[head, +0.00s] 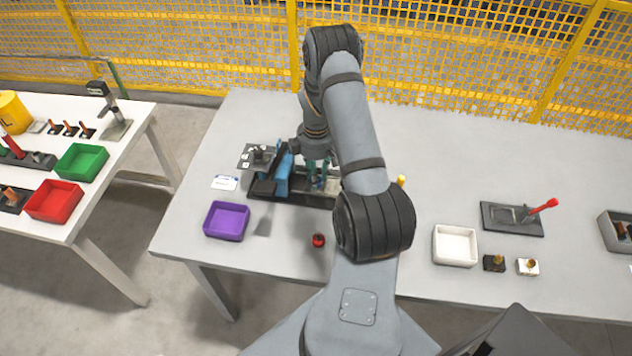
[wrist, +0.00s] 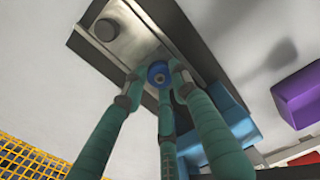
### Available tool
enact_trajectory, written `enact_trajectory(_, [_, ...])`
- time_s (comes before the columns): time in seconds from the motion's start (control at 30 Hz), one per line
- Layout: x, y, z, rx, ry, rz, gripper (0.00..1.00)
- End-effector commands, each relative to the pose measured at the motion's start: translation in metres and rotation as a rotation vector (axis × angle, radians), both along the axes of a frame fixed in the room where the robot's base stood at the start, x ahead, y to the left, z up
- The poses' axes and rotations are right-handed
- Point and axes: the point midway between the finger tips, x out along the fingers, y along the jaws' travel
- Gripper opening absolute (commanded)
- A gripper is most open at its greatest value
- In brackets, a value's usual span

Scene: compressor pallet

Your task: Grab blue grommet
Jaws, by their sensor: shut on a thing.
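The blue grommet (wrist: 158,72) is a small round blue piece with a hole in its middle, seen in the wrist view between my fingertips. My gripper (wrist: 156,80) has three teal fingers, closed around the grommet. Behind it is a dark tray with a grey metal strip (wrist: 128,48); I cannot tell whether the grommet touches it. In the head view my gripper (head: 318,178) is over the dark tray (head: 292,197) on the grey table, partly hidden by my arm. The grommet cannot be made out clearly there.
A blue block (head: 283,174) stands at the tray's left part, close to my gripper. A purple bin (head: 227,221) is front left and a red knob (head: 318,240) in front. A white bin (head: 455,245) is to the right. A yellow mesh fence (head: 430,60) runs behind.

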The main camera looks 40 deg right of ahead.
Motion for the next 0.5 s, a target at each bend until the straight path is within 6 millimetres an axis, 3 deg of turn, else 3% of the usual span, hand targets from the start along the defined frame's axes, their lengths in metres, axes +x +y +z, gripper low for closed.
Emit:
enact_trajectory(0.3, [0.0001,0.0001,0.0001,0.000,0.000,0.000,0.04])
enact_trajectory(0.5, [0.0001,0.0000,0.0003,0.000,0.000,0.000,0.04])
